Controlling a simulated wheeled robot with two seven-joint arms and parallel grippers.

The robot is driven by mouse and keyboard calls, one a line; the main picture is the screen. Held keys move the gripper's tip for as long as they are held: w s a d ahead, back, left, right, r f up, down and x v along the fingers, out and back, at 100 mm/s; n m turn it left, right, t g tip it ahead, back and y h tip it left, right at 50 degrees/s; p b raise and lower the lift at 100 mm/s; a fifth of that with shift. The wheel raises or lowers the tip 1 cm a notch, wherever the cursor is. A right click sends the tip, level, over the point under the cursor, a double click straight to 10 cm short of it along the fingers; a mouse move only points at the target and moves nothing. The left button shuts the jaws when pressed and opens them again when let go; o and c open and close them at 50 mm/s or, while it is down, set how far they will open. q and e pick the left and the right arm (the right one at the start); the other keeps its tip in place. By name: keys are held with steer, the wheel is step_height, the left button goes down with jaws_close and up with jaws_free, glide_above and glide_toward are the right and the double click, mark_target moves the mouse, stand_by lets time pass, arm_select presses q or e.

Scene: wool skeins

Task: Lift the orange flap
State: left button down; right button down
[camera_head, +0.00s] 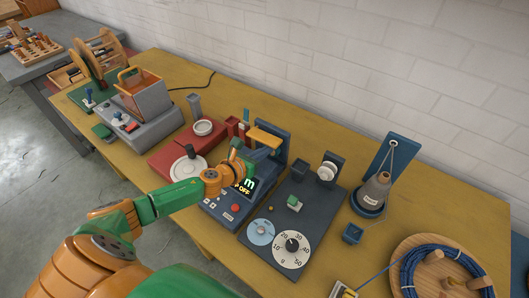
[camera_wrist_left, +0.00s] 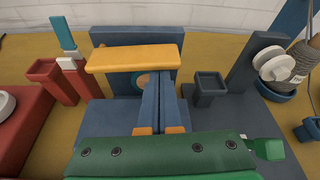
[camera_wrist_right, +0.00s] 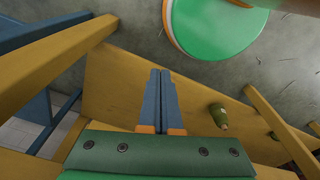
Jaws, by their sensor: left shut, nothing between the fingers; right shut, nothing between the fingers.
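The orange flap (camera_head: 264,137) sticks out from the upper part of a dark blue upright panel (camera_head: 273,150) on the blue machine. In the head view the green-and-orange wrist hides part of the machine. My right gripper (camera_wrist_right: 161,72) is shut and empty, away from the flap.
A red machine (camera_head: 180,155) stands left of the flap, and a dark board with a numbered dial (camera_head: 292,249) stands right of it. A small blue square cup (camera_wrist_left: 210,85) is close to the left fingers.

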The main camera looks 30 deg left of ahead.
mark_target(261, 139)
arm_select(q)
step_height(261, 139, up, 2)
steer(key=shift+a+n+h, duration=0.15)
steer(key=shift+n+h, duration=0.55)
steer(key=shift+n, duration=0.3)
steer(key=shift+a+r+n+h, duration=0.15)
steer(key=shift+r+n+h, duration=0.4)
steer(key=shift+n, duration=0.55)
steer(key=shift+a+r+n+h, duration=0.1)
steer(key=shift+r+n+h, duration=0.15)
steer(key=shift+r+n, duration=0.05)
steer(key=shift+w+a+r, duration=0.1)
steer(key=shift+r, duration=0.15)
steer(key=shift+a+r, duration=0.2)
steer(key=shift+w+a+r+n+t+h+b, duration=0.15)
steer(key=shift+a+r+n+h+b, duration=0.3)
steer(key=shift+n, duration=0.4)
steer(key=shift+a+r+n+t+h+b, duration=0.2)
steer(key=shift+a+r+n+b, duration=0.3)
steer(key=shift+n, duration=0.35)
steer(key=shift+r, duration=0.15)
